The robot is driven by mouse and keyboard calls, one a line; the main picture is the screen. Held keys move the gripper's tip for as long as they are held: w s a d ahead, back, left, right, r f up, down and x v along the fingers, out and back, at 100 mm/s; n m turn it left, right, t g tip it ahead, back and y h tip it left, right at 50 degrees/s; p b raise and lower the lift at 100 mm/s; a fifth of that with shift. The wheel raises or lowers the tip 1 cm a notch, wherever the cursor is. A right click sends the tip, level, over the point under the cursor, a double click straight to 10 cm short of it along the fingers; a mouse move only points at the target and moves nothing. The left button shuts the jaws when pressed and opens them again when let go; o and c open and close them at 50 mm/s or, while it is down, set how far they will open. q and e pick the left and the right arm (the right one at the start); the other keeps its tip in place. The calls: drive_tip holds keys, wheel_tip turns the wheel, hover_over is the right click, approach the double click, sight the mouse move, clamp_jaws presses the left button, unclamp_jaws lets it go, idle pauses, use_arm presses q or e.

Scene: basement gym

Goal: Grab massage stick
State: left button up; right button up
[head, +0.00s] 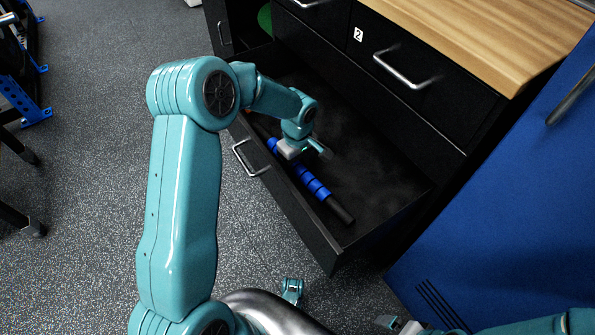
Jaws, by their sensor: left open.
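The massage stick (313,184) is a dark rod with blue rollers. It lies in the open black drawer (300,215), along the drawer's front wall. My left gripper (306,153) is inside the drawer, over the upper middle of the stick, and hides part of it. Its jaws are open, and I cannot tell whether they touch the stick. My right gripper (398,325) shows only partly at the bottom edge, well away from the drawer; its jaws are not clear.
The dark cabinet has a wooden top (480,35) and a closed drawer labelled 2 (420,85) above the open one. A blue panel (490,220) stands at the right. Gym equipment (20,70) is at the far left. The speckled floor (90,200) between is clear.

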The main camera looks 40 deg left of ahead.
use_arm(q)
drive_tip(key=shift+f, duration=0.1)
clamp_jaws()
